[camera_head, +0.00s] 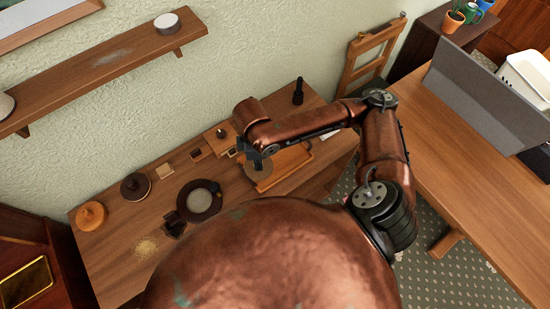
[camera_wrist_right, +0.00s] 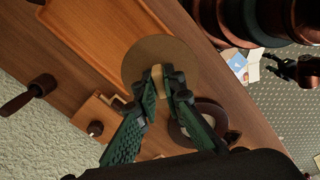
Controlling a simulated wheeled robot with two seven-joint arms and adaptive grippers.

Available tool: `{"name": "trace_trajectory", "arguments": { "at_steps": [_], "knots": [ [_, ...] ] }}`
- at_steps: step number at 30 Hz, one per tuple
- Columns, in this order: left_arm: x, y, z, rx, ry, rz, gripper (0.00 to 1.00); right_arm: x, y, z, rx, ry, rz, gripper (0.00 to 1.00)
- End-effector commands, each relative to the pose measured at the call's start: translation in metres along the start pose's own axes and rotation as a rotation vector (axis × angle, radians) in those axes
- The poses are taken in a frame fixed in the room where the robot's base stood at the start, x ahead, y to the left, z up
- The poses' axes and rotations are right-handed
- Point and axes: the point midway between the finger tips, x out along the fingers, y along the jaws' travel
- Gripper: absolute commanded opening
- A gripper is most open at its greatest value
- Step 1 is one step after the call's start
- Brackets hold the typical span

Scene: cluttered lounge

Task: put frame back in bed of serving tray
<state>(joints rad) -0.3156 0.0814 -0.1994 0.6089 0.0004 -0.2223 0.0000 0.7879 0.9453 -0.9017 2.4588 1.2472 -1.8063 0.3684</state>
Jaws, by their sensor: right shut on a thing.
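The wooden serving tray (camera_head: 285,170) lies on the table, with a raised rim and a handle at its right; it fills the upper part of the wrist view (camera_wrist_right: 95,40). My right gripper (camera_head: 255,153) is over the tray's left end. In the wrist view its green fingers (camera_wrist_right: 157,75) are shut on a small pale tan piece (camera_wrist_right: 152,70). Right behind this lies a round tan disc (camera_wrist_right: 165,52), overlapping the tray's edge. I cannot tell whether piece and disc are one object. No thing is clearly the frame.
Left of the tray are a small board (camera_head: 222,137) with a knob, small square pieces (camera_head: 165,170), a dark ring-shaped dish (camera_head: 200,199), a dark round lidded thing (camera_head: 135,186) and an orange one (camera_head: 90,215). A dark upright peg (camera_head: 298,92) stands behind the tray.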

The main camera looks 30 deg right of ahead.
Motion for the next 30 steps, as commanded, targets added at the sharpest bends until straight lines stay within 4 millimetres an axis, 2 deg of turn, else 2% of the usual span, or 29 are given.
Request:
{"name": "trace_trajectory", "arguments": {
  "at_steps": [3, 6, 11, 14, 23, 30],
  "knots": [
    [0.0, -0.001, -0.009, 0.002, 0.011, -0.001, 0.53, 0.008, -0.013, -0.005, -0.243, 0.003, -0.002, 0.0],
    [0.0, -0.002, -0.023, 0.005, 0.028, -0.002, 0.53, 0.011, -0.019, -0.007, -0.383, 0.005, -0.001, 0.0],
    [0.0, -0.003, -0.038, 0.007, 0.049, -0.003, 0.53, 0.016, -0.02, -0.007, -0.489, 0.005, -0.001, 0.0],
    [0.001, -0.003, -0.036, 0.007, 0.046, -0.002, 0.53, 0.023, -0.009, 0.0, -0.498, 0.004, -0.001, 0.0],
    [0.007, 0.0, -0.017, 0.004, 0.022, 0.0, 0.53, 0.055, 0.049, 0.038, -0.494, 0.003, -0.002, 0.0],
    [0.013, 0.001, -0.015, 0.004, 0.018, 0.001, 0.53, 0.094, 0.078, 0.057, -0.498, 0.005, -0.002, 0.0]
  ]
}}
